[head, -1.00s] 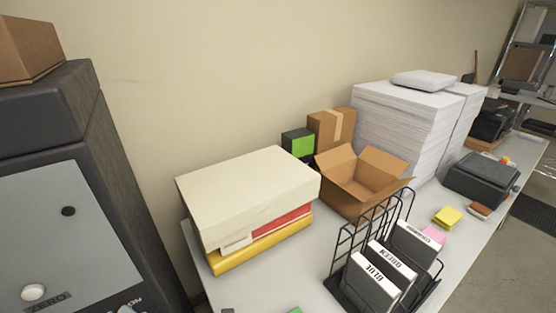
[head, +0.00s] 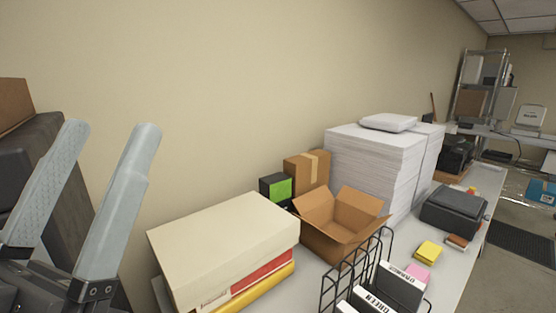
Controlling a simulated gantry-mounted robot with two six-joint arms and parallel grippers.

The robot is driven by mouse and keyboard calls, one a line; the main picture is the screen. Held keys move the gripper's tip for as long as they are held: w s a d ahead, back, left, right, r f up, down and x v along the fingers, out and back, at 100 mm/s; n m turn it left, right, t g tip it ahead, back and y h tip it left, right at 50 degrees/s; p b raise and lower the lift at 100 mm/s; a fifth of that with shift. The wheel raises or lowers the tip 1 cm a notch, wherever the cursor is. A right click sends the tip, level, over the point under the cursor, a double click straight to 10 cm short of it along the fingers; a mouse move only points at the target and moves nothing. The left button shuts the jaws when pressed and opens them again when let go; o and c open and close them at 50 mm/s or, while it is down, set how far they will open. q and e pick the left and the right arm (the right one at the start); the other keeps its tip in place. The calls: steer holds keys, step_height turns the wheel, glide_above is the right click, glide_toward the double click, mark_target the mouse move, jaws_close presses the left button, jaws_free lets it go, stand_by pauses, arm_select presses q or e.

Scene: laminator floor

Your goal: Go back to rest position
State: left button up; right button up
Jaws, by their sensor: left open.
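My left gripper (head: 108,150) shows at the left of the head view, its two grey fingers pointing up and spread apart with nothing between them. It is in front of the dark machine (head: 75,190) and left of the stacked boxes on the table. My right gripper is not in the view.
The table (head: 318,268) holds a cream box (head: 225,245) on red and yellow ones, an open cardboard box (head: 340,225), paper stacks (head: 375,165), a wire rack (head: 345,280) with labelled binders, and a dark grey device (head: 455,210). The wall above is clear.

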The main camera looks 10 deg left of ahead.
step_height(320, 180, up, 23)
steer(key=p, duration=2.3)
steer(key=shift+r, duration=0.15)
